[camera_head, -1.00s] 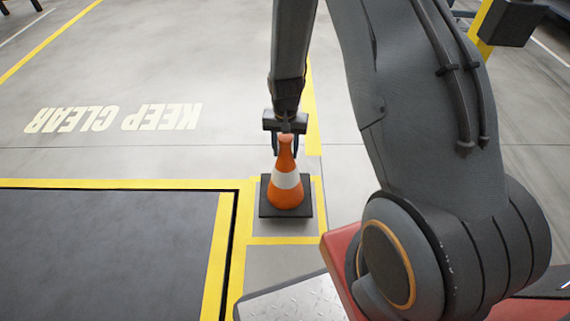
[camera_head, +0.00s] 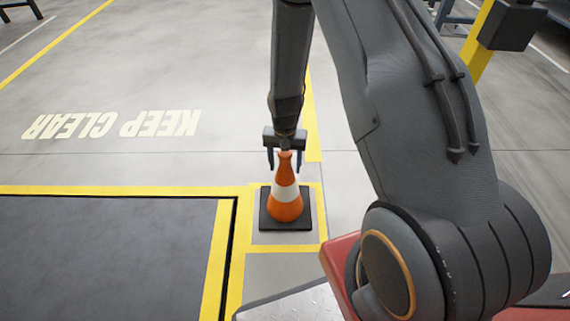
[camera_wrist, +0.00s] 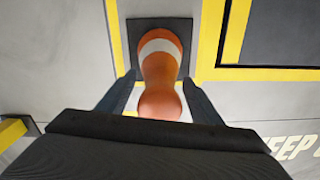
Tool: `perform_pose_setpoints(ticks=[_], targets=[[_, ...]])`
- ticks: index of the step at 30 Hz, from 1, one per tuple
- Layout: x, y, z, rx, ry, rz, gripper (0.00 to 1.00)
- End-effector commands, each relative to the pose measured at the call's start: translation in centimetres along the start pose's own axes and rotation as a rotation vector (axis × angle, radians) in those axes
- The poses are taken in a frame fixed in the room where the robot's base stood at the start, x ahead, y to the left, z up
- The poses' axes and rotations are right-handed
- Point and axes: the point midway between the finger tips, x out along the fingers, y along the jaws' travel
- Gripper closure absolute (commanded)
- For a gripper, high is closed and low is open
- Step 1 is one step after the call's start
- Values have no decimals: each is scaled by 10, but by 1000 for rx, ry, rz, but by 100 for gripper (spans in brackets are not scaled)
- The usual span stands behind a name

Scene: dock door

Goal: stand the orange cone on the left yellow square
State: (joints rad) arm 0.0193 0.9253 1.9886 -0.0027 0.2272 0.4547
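The orange cone (camera_head: 286,201) with a white band and a dark square base stands upright inside the yellow-outlined square (camera_head: 287,249) on the floor. It also shows in the wrist view (camera_wrist: 160,75), with its base inside the yellow lines (camera_wrist: 116,38). My gripper (camera_head: 284,164) is just above the cone. Its two fingers are spread, one on each side of the cone's tip, with gaps visible between them and the cone. In the wrist view the fingers (camera_wrist: 160,88) flank the cone. The gripper is open and holds nothing.
A dark dock plate (camera_head: 110,260) with a yellow border lies left of the square. KEEP CLEAR lettering (camera_head: 112,124) is painted on the floor behind it. A yellow post with a dark box (camera_head: 512,26) stands at the back right.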

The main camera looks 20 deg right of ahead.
Motion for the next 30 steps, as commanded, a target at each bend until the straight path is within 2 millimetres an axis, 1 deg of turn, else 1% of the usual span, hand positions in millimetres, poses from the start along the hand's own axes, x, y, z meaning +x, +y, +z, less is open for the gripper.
perform_pose_setpoints(ticks=[5, 8, 11, 18, 21, 25, 30], targets=[[-1, 0, 0, 0, 0, 0, 41], [-8, 0, 0, 0, 0, 0, 41], [-23, 0, 0, 0, 2, -1, 41], [-73, 0, 0, 0, 2, -1, 41], [-92, 0, 0, 0, 2, -1, 41], [-109, 0, 0, 0, 2, -1, 41], [-121, 0, 0, 0, 0, 0, 41]])
